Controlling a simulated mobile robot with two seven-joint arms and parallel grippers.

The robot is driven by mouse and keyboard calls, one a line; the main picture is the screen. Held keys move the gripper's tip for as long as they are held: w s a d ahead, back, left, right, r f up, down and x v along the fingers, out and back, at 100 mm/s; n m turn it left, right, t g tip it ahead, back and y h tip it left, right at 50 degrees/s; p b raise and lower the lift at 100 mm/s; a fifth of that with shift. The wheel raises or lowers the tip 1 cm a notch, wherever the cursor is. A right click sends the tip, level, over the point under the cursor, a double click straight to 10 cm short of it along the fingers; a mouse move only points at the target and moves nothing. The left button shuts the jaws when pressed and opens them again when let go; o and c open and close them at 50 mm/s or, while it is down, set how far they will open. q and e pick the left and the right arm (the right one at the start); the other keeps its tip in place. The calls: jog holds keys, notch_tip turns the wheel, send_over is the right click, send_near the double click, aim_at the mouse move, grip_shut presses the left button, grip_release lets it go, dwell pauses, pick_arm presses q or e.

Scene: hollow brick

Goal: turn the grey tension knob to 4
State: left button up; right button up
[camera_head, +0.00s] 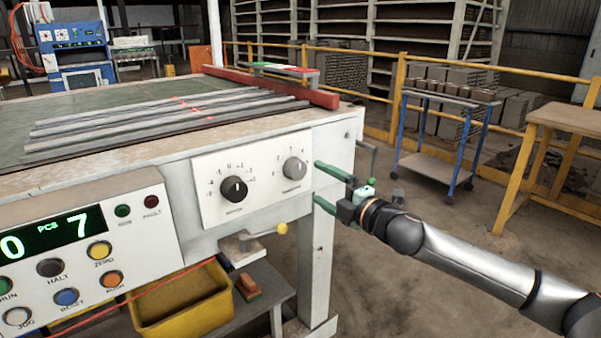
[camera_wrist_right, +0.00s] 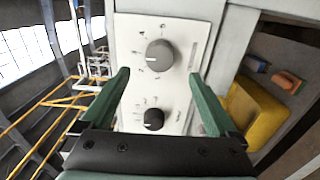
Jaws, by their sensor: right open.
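The grey tension knob (camera_head: 294,168) is the right one of two knobs on the white dial plate (camera_head: 262,193) on the machine's front. In the right wrist view the grey knob (camera_wrist_right: 160,55) is the larger one, with a pale mark at its left edge; I cannot read which number it points to. My right gripper (camera_head: 318,180) is open, its two green fingers pointing at the panel just right of the plate in the head view. In the wrist view the fingers (camera_wrist_right: 160,73) stand on either side of the knob, apart from it and empty. My left gripper is out of view.
A black knob (camera_head: 234,189) sits left of the grey one. A control box with a green display (camera_head: 52,233) and buttons is at the lower left. A yellow-tipped lever (camera_head: 281,229) sticks out below the plate. A yellow bin (camera_head: 185,303) is underneath.

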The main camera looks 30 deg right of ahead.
aim_at(300, 172)
jog(key=w, duration=0.3)
jog(key=shift+w+a+r+p, duration=0.15)
jog(key=shift+p, duration=0.15)
jog(key=w, duration=0.2)
jog(key=shift+w+a, duration=0.1)
jog(key=shift+w, duration=0.2)
jog(key=shift+w+p, duration=0.3)
jog(key=shift+w, duration=0.45)
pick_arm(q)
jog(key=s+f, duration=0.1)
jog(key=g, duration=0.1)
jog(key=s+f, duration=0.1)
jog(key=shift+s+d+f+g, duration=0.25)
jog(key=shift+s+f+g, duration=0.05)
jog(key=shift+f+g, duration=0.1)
pick_arm(e)
jog(key=shift+w+a, duration=0.1)
jog(key=shift+w, duration=0.3)
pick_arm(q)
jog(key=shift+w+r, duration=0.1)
pick_arm(e)
jog(key=shift+c, duration=0.2)
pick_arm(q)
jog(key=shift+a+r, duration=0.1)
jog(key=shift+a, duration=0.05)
pick_arm(e)
jog(key=c, duration=1.3)
